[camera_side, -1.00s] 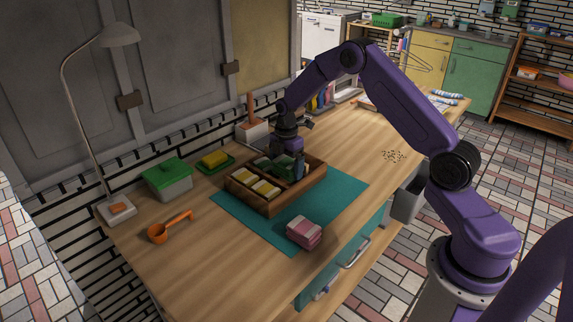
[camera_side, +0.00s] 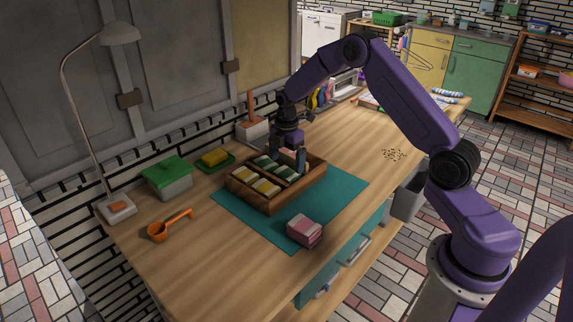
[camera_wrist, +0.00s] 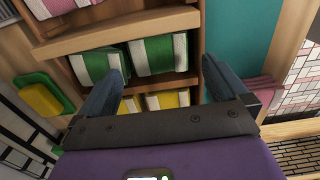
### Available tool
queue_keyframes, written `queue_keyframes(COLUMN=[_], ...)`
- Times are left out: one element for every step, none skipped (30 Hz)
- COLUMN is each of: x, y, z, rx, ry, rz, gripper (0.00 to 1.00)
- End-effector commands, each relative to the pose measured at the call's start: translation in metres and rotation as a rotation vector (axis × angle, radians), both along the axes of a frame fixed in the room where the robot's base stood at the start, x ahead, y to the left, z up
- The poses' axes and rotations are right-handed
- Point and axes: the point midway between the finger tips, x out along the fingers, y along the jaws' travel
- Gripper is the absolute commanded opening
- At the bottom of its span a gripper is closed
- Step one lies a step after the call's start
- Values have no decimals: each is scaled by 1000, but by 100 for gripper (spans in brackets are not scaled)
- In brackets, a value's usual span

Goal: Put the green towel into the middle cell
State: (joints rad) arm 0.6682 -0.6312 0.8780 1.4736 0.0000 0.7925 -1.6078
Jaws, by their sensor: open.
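The wooden divided box (camera_side: 274,207) stands on a teal mat. Two green-and-white towels (camera_side: 285,172) lie side by side in its middle cell. In the wrist view, one green towel (camera_wrist: 160,55) lies flat below and between my fingers. The other green towel (camera_wrist: 92,66) is tilted, near the left finger. My gripper (camera_side: 288,159) is open and empty just above the box, pointing down. The wrist view shows its two fingers (camera_wrist: 170,75) spread wide, apart from the towels.
Yellow-and-white towels (camera_side: 264,187) fill the near cell. A pink towel (camera_side: 289,155) is in the far cell, partly hidden by my gripper. A pink-and-white stack (camera_side: 304,229) lies on the mat (camera_side: 342,187). A yellow sponge (camera_side: 214,158), green-lidded tub (camera_side: 167,178) and orange scoop (camera_side: 160,232) stand left.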

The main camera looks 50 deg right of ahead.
Motion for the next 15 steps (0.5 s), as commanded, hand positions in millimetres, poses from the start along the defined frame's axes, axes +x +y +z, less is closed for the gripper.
queue_keyframes(x=[1, 1, 2, 1, 2, 2, 2, 1, 2, 2, 1, 1, 1, 2, 2], y=[0, 0, 0, 0, 0, 0, 0, 0, 0, 0, 0, 0, 0, 0, 0], z=[12, 19, 28, 34, 41, 49, 55, 61, 68, 73, 78, 84, 88, 91, 95], rx=[0, 0, 0, 0, 0, 0, 0, 0, 0, 0, 0, 0, 0, 0, 0], ry=[-6, -6, -7, -7, -7, -7, -7, -7, -7, -7, -5, -6, -6, -6, -5], rz=[-1, 0, 1, 1, 0, 0, 0, 0, 0, 0, 0, 0, 0, -1, -1], gripper=[100, 100, 100, 100, 100, 100, 100, 100, 100, 100, 100, 100, 100, 100, 100])
